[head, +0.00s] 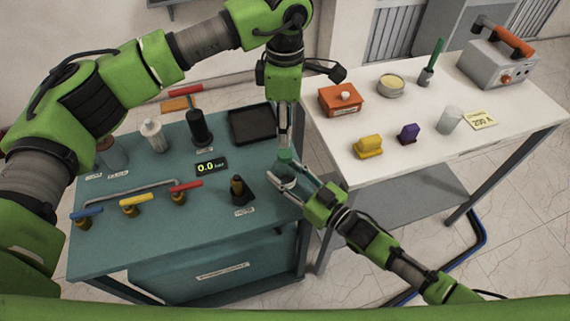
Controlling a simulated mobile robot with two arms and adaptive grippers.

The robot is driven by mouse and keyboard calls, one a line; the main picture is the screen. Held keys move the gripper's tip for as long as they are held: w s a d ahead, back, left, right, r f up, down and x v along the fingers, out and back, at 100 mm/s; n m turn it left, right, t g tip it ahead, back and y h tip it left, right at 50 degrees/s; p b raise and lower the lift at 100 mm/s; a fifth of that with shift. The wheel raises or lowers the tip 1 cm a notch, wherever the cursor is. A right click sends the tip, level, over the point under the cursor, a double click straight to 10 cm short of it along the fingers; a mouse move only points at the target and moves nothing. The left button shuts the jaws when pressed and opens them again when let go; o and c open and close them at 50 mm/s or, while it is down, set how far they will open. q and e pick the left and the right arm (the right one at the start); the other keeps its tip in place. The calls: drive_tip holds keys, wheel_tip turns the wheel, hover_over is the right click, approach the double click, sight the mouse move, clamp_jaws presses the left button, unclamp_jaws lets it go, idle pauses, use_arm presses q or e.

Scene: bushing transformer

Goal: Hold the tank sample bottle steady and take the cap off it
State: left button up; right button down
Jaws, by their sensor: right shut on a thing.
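The tank sample bottle (286,172) stands upright near the right edge of the teal bench, small and partly hidden by the grippers. A green cap (285,155) shows at its top. My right gripper (282,182) comes in from the lower right and is shut on the bottle's body, one finger on each side. My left gripper (285,146) points straight down from above, its fingertips at the cap. The fingers look close together, but I cannot tell whether they grip the cap.
The teal bench (150,245) holds a black tray (251,124), a pressure display (211,167), colored valve handles (136,204) and a dark valve fitting (239,190). The white table (440,170) at the right carries an orange box (341,100), yellow and purple pieces and a grey device (497,65).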

sight(285, 153)
use_arm(q)
drive_tip(key=m, duration=1.6)
drive_tip(key=shift+m, duration=0.3)
drive_tip(key=m, duration=0.5)
drive_tip(key=shift+f+m, duration=0.4)
drive_tip(key=shift+f, duration=3.6)
clamp_jaws()
